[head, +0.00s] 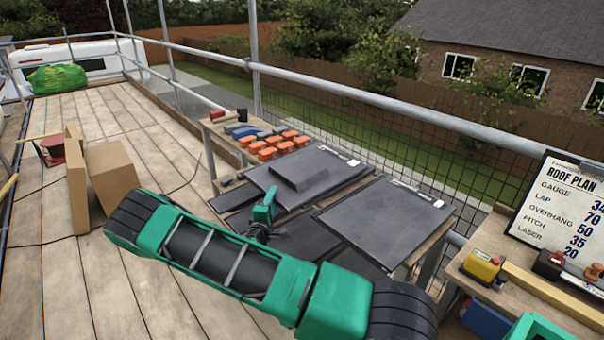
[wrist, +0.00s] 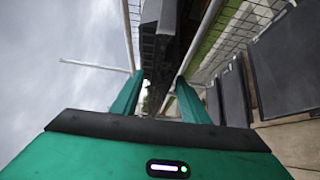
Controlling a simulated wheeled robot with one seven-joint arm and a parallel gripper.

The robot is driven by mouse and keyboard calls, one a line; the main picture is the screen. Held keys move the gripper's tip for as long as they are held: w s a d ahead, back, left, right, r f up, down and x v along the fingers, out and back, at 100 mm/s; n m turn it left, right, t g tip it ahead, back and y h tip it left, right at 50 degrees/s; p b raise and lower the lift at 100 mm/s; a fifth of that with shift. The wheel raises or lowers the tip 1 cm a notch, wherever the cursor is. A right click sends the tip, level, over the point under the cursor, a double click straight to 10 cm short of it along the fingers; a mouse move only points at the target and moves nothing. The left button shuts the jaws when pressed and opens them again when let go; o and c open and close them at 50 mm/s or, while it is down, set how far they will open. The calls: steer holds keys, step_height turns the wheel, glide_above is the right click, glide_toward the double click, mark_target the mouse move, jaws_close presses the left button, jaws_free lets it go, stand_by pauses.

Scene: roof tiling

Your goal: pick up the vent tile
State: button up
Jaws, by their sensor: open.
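The vent tile (head: 322,168) is a dark grey roof tile with a raised box-shaped hood, lying on top of tiles on the work table. My gripper (head: 269,196) is at its near left edge in the head view, with the teal fingers pointing toward it. In the wrist view my gripper (wrist: 158,82) has its two fingers apart, with a dark tile edge (wrist: 160,45) beyond and between them. I cannot tell whether the fingers touch it. My forearm hides part of the table's near side.
A flat dark tile (head: 385,222) lies to the right of the vent tile. Orange blocks (head: 275,146) and tools sit behind on the table. A guard rail (head: 400,108) runs behind. A roof plan board (head: 565,215) stands at right. Cardboard (head: 108,182) stands on the deck at left.

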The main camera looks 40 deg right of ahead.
steer(key=x, duration=0.2)
steer(key=shift+w+d, duration=0.2)
jaws_close()
steer(key=shift+f, duration=0.15)
stand_by(1.0)
